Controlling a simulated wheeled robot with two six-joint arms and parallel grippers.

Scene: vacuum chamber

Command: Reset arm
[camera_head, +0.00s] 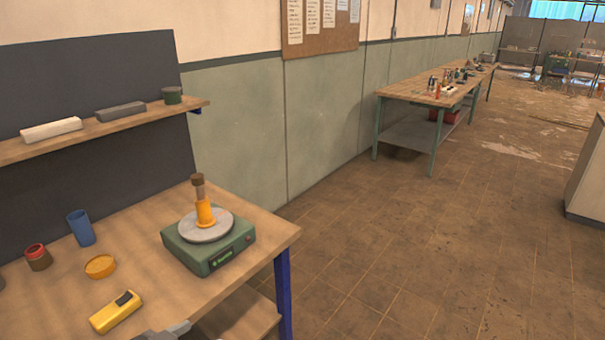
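The tip of a grey gripper or arm part (166,332) shows at the bottom edge, just in front of the wooden workbench. Most of it is cut off, so I cannot tell which arm it belongs to or whether it is open or shut. On the bench stands a green device (212,255) with a round grey plate (205,230) on top. An orange piece with a brown top (204,212) stands upright on the plate. No gripper touches these things.
The workbench (140,262) also holds a yellow handheld device (116,312), an orange round lid (100,266), a blue cup (81,228) and a red-rimmed jar (38,257). A shelf (80,135) hangs above. The tiled floor (430,250) at right is clear.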

